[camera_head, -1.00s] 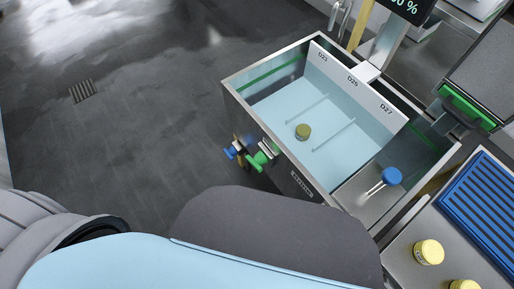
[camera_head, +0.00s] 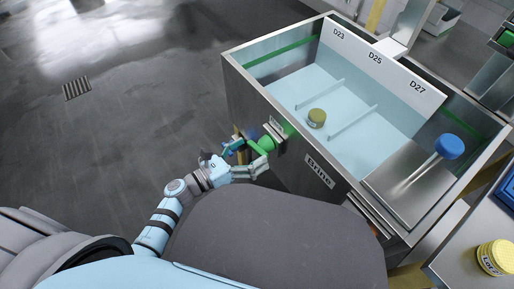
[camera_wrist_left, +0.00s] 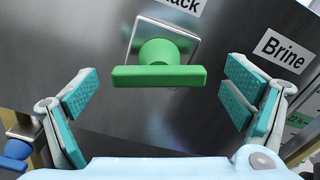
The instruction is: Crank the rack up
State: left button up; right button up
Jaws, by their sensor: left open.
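The green crank (camera_head: 267,143) sticks out from the metal side of the brine tank (camera_head: 318,172). In the left wrist view the crank's green crossbar (camera_wrist_left: 159,77) lies level, with a round hub on a square metal plate. A label partly cut off at the top reads "ack". My left gripper (camera_head: 250,158) is at the crank, and its open teal-padded fingers stand on either side of the crossbar in the left wrist view (camera_wrist_left: 160,92). Neither pad appears to touch the bar. My right gripper is not in view.
A blue valve handle (camera_wrist_left: 17,149) is left of the crank. A yellow jar (camera_head: 495,257) stands at right. The floor at left is clear.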

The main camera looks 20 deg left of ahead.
aim_at(263, 146)
pick_arm(q)
jog(key=shift+x, duration=1.2)
jog(key=c, duration=1.2)
jog(key=shift+o, duration=0.2)
